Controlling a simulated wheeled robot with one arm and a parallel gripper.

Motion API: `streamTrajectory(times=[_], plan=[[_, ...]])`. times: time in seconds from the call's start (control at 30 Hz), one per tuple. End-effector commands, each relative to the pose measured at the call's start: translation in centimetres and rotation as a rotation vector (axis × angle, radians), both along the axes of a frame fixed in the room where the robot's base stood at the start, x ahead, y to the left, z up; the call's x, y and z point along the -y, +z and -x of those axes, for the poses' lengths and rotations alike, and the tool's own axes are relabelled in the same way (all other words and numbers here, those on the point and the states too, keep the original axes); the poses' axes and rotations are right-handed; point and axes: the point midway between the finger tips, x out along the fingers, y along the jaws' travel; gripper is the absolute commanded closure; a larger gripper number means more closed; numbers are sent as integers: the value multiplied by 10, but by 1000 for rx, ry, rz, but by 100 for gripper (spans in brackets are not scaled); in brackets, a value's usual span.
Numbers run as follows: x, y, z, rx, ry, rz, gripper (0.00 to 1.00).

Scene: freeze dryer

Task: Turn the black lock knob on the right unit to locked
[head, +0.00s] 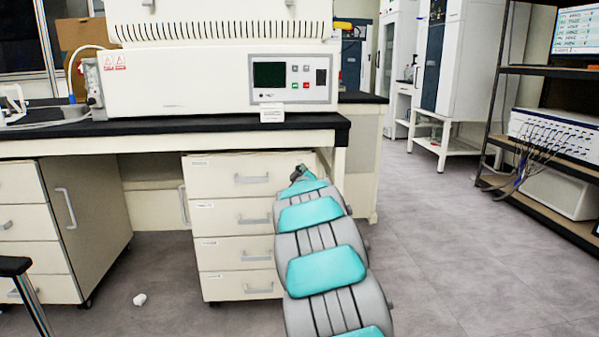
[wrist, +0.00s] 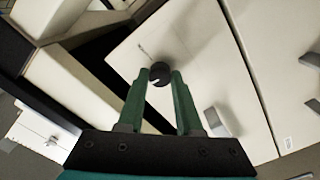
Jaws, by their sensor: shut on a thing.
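The black lock knob (wrist: 160,70) sits on a pale panel with a thin mark beside it in the wrist view. My gripper (wrist: 160,81) has its two green fingers on either side of the knob, shut on it. The knob's face is partly visible, but I cannot tell whether it stands at locked. In the head view, my gripper (head: 299,173) is at the upper right of the right drawer unit (head: 222,187), and the knob is hidden or too small to make out there.
A black-edged bench (head: 200,131) overhangs the drawer unit and carries a white machine (head: 200,85) with a control panel. Drawer handles (head: 252,179) stick out from the drawer fronts. A left drawer unit (head: 90,215) stands apart. Open floor (head: 440,230) lies to the right.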

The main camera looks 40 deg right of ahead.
Motion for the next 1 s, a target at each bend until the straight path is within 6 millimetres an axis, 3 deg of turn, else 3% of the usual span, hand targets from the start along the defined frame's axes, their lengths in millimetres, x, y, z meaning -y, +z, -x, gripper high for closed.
streamTrajectory(times=[1.0], plan=[[0,1,0,501,3,-812,100]])
